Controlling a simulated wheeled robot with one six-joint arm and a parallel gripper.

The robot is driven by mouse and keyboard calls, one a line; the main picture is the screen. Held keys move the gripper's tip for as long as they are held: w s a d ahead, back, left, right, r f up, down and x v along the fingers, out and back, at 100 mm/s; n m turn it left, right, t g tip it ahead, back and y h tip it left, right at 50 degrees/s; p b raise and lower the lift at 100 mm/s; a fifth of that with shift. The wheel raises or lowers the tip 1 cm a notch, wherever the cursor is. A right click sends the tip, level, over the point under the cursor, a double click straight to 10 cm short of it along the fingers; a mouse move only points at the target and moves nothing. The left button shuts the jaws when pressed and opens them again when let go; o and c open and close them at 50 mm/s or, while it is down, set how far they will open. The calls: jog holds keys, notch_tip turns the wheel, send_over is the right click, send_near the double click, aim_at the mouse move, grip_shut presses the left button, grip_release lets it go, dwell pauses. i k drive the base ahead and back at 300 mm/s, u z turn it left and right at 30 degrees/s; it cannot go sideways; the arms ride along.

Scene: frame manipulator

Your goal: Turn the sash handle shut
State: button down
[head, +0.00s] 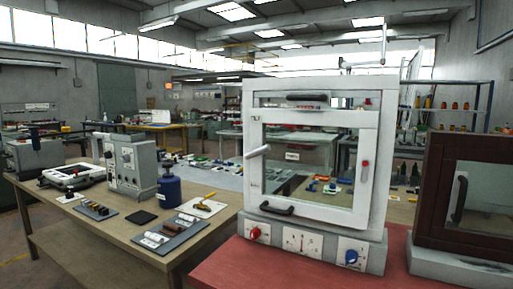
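A white framed unit (377,130) with a glazed sash stands on a grey base on the red-topped table. The white sash handle (258,152) is on the left stile of the sash, its lever pointing right and slightly upward, clearly off vertical. A black bar handle (277,208) is on the sash's lower rail, and another black bar (307,97) is in the narrow top section. The sash looks closed or nearly closed in its frame; I cannot tell whether a small gap remains. My gripper is not in view.
The base panel carries a red knob (254,233), a dial and a blue knob (351,257). A brown framed unit (432,185) with a dark handle stands close on the right. A wooden bench (90,215) at left holds instruments, a blue canister (169,190) and small parts.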

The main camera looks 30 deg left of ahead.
aim_at(265, 149)
jog(key=k, duration=1.1)
jog(key=u, duration=0.65)
jog(key=i, duration=0.55)
jog(key=u, duration=0.9)
jog(key=i, duration=1.4)
jog(key=z, duration=0.55)
